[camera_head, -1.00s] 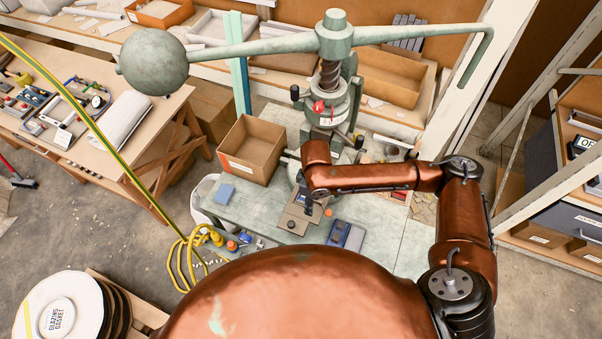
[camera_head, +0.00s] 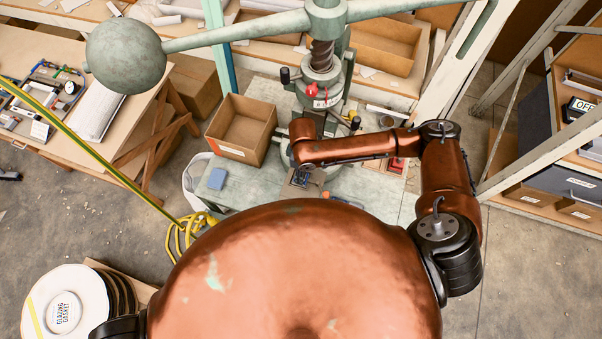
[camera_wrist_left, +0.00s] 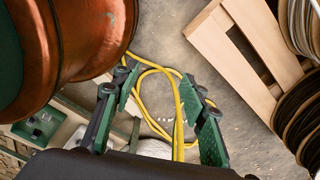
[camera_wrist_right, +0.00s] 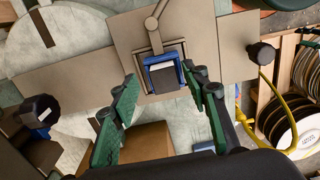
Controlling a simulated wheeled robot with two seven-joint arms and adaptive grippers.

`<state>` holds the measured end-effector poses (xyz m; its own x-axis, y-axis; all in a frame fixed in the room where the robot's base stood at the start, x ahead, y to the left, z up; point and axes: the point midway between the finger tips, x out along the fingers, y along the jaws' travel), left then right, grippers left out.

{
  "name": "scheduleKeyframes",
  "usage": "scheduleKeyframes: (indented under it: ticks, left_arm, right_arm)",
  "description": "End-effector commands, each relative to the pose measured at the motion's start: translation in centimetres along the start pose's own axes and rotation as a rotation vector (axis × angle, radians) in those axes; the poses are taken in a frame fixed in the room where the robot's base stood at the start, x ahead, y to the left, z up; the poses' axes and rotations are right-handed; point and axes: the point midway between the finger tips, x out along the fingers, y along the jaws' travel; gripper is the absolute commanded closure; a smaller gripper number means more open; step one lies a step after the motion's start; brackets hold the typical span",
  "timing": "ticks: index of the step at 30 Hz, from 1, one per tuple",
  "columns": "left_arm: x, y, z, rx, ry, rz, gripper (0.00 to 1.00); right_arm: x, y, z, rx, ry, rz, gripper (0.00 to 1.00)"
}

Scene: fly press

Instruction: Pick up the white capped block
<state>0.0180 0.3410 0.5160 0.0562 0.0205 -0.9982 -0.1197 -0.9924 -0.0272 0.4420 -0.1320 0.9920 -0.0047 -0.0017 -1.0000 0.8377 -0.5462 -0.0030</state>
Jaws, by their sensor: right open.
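In the right wrist view a small block (camera_wrist_right: 164,78) with a pale white top edge and a dark face sits in a blue U-shaped holder (camera_wrist_right: 149,78) on a tan plate (camera_wrist_right: 195,55). My right gripper (camera_wrist_right: 160,84) is open, with its green fingers pointing towards the block, one on each side; I cannot tell whether they touch it. In the head view my right arm reaches over the bench to the plate, and the block is too small to make out. My left gripper (camera_wrist_left: 160,100) is open and empty, above the floor with a yellow hose.
The green press (camera_head: 322,75) stands behind the plate. An open cardboard box (camera_head: 242,128) and a blue block (camera_head: 217,178) are on the bench to the left. A yellow hose (camera_head: 185,235) and a pallet with reels (camera_head: 65,300) lie at lower left.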

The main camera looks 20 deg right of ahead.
Motion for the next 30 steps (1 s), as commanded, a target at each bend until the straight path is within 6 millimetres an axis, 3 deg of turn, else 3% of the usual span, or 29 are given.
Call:
scheduleKeyframes:
  ticks: [6, 8, 19, 26, 30]
  left_arm:
    - [0.0, -0.4, -5.3, 0.012, 0.065, -0.004, 0.60]
    - [-0.1, -0.4, -5.8, 0.013, 0.072, -0.004, 0.60]
    - [0.0, -0.2, -2.8, 0.006, 0.034, -0.002, 0.60]
    - [0.0, -0.2, -2.5, 0.006, 0.030, -0.002, 0.60]
    - [0.0, -0.3, -3.0, 0.007, 0.036, -0.002, 0.60]
  right_arm:
    - [0.4, -0.1, 0.0, -0.002, 0.001, -0.002, 0.58]
    - [0.4, -0.1, 0.0, -0.002, 0.001, -0.002, 0.58]
    - [0.4, -0.1, 0.0, -0.001, 0.000, -0.001, 0.83]
    - [0.4, -0.1, 0.0, -0.001, 0.001, -0.001, 0.99]
    - [0.3, -0.1, 0.0, -0.001, 0.001, -0.001, 1.00]
